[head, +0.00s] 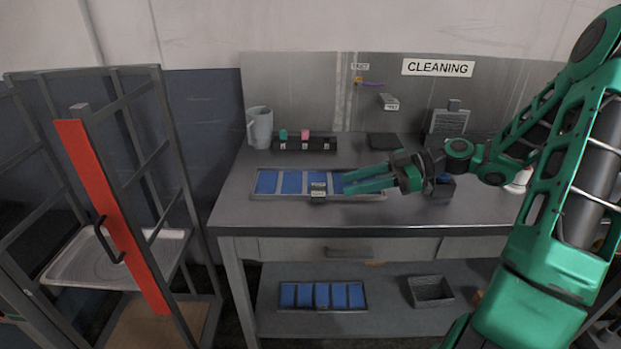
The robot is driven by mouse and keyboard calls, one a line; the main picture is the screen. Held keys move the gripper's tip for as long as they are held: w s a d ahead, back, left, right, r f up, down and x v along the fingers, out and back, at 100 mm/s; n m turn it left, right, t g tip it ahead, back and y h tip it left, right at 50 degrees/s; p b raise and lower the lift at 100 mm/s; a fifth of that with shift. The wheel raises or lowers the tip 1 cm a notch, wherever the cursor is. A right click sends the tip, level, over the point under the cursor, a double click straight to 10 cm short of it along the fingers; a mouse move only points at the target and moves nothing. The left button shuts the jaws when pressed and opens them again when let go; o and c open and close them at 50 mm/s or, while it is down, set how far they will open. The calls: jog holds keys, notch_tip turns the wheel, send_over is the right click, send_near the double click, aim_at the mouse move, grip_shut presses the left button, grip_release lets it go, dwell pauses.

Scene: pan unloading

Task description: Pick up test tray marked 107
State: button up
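A shallow grey tray with blue compartments (267,196) lies on the grey workbench. A small label plate (318,191) sits at its front edge, too small to read, so I cannot tell if it says 107. A similar blue tray (322,308) lies on the lower shelf. My gripper (346,182) reaches in from the right, with its two green fingers apart and pointing left. The fingers overlap the right part of the bench tray in view and hide some of it. I see nothing between them, and contact with the tray cannot be told.
A grey jug (260,127) and a rack with green and pink items (305,143) stand behind the tray. A metal rack with a red panel (112,215) stands left. The bench front is clear.

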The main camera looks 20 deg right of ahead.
aim_at(325, 185)
jog(key=shift+w, duration=0.3)
jog(key=shift+w+a, duration=0.25)
jog(key=shift+x, duration=3.5)
grip_shut()
